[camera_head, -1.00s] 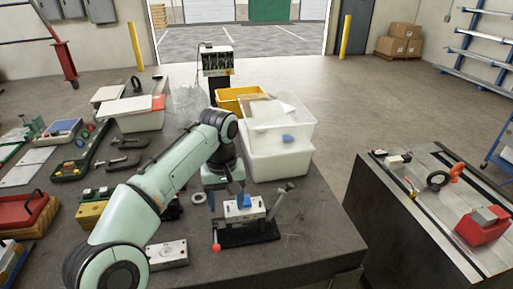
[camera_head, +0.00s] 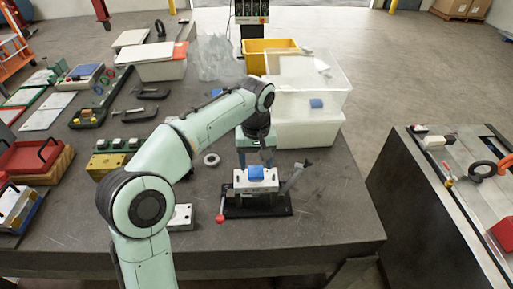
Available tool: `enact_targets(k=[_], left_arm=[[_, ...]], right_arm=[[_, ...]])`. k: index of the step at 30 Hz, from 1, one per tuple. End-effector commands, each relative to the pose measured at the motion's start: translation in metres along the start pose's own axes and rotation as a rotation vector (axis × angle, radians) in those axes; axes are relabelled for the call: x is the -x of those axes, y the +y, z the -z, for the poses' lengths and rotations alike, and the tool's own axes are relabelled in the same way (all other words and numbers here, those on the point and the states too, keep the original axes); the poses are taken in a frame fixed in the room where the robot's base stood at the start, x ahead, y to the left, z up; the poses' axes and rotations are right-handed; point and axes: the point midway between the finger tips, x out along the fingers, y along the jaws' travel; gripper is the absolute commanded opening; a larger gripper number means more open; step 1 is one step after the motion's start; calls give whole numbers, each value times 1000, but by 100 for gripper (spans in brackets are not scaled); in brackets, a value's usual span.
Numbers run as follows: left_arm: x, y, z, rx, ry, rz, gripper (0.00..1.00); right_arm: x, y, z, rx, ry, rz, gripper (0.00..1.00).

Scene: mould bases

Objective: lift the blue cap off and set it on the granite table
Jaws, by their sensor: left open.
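The blue cap (camera_head: 257,173) sits on top of a pale metal block (camera_head: 243,186), which stands in a black-based fixture (camera_head: 262,210) with a red-knobbed lever. My left gripper (camera_head: 256,158) points down with its fingers open, at the cap's far side in the picture. Whether the fingers are above the cap or beside it, or touch it, I cannot tell. The granite table (camera_head: 300,238) lies under the fixture, with bare surface in front of it. My right gripper is out of view.
Clear plastic bins (camera_head: 305,132) stand close behind the fixture on the right, with a yellow bin (camera_head: 268,56) farther back. A metal ring (camera_head: 211,160) and a metal plate (camera_head: 181,217) lie to the left. Clamps, boxes and a red tray (camera_head: 35,158) fill the table's left side.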

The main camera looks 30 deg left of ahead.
Motion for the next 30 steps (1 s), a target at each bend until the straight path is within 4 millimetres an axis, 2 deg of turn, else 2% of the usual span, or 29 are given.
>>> enact_targets(k=[1, 3, 9, 21, 23, 25, 26, 30], left_arm=[[-14, -1, -1, 0, -4, 3, 62], [-25, -1, -1, 1, -4, 3, 62], [-46, 0, 0, 1, -1, 0, 62], [-51, 0, 0, 1, 1, -1, 62], [-51, 0, 0, 1, 1, -1, 45], [-51, 0, 0, 1, 1, -1, 23], [-51, 0, 0, 1, 1, -1, 20], [-51, 0, 0, 1, 1, -1, 20]], right_arm=[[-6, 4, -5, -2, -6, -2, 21], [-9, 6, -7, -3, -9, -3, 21], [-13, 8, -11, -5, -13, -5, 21], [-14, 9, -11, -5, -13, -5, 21], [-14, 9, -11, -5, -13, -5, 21], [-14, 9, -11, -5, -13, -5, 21], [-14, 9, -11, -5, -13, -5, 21], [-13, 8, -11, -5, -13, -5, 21]])
